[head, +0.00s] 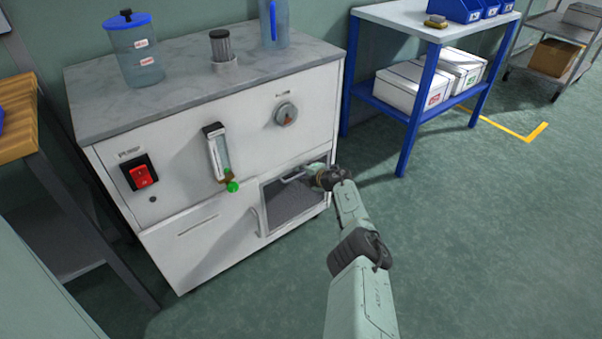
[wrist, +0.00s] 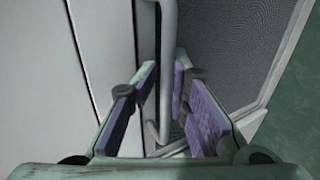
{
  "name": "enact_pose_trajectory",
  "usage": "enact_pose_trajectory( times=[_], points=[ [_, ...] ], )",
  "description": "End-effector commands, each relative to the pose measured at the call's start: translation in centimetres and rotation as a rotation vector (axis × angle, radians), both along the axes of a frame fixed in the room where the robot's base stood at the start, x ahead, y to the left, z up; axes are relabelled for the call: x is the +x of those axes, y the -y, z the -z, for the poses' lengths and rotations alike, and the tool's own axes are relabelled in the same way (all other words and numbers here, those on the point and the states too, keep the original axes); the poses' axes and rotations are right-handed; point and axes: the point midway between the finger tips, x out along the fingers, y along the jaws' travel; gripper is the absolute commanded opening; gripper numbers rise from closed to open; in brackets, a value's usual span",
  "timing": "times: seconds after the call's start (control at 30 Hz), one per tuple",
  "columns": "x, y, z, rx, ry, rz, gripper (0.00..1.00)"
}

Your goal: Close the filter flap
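The filter flap (head: 294,204) is a dark mesh panel in a pale frame, low on the right of the white cabinet's front. It also fills the right of the wrist view (wrist: 242,60). It looks swung out from the front; its exact angle is hard to tell. A pale bar handle (wrist: 168,50) runs between my fingers in the wrist view. My gripper (head: 318,179) is at the flap's upper right in the head view. Its purple-padded fingers (wrist: 164,82) are apart, on either side of the bar. I cannot tell whether they touch it.
The white cabinet (head: 190,245) has a red switch (head: 141,175), a flow meter (head: 219,155) with a green knob, and a dial (head: 286,113). A blue-legged table (head: 410,130) stands to the right. The green floor in front is clear.

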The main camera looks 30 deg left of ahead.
Motion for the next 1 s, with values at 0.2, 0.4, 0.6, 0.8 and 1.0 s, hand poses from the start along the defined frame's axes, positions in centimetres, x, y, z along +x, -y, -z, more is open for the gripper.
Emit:
enact_pose_trajectory(
  times=[0.2,0.4,0.6,0.8,1.0],
  points=[
    [-0.2,0.0,0.1,-0.001,-0.002,-0.003,0.16],
    [-0.7,1.7,0.0,0.000,-0.005,0.000,0.16],
    [-2.0,5.3,0.8,-0.002,-0.008,0.003,0.16],
    [-3.3,8.7,2.6,-0.001,-0.008,0.004,0.16],
    [-4.4,12.0,4.8,-0.001,-0.007,0.002,0.16]
  ],
)
